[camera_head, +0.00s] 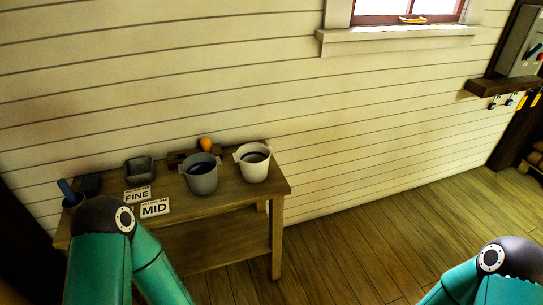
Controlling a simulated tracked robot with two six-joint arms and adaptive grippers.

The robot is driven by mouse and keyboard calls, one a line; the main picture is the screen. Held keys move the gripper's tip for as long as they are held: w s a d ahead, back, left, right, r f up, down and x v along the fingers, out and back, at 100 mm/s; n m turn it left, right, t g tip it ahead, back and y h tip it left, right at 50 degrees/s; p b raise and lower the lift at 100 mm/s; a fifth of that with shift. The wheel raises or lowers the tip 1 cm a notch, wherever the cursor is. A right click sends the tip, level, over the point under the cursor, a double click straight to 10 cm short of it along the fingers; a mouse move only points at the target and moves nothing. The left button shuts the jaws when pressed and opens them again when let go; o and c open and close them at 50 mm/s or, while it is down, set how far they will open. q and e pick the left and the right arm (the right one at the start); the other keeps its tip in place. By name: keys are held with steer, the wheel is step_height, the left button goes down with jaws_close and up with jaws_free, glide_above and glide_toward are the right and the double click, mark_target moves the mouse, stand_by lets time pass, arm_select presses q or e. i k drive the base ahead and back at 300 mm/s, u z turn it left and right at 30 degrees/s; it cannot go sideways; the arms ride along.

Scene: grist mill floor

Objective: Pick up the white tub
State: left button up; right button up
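The white tub (254,168) stands upright near the right end of a wooden table (224,200) against the wall. It has small side handles and dark contents or a dark inside. A grey tub (201,180) of similar shape stands just left of it. Parts of my green arms show at the bottom left and bottom right. Neither gripper is visible in the view.
Left on the table are a dark square tray (139,168), a FINE card (138,195), a MID card (155,209) and a blue-handled scoop (68,190). An orange object (205,144) sits behind on a wooden block. The floor (370,235) right of the table is clear.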

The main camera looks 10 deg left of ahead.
mark_target(253, 158)
steer(key=u, duration=0.2)
steer(key=i, duration=0.95)
steer(key=u, duration=0.65)
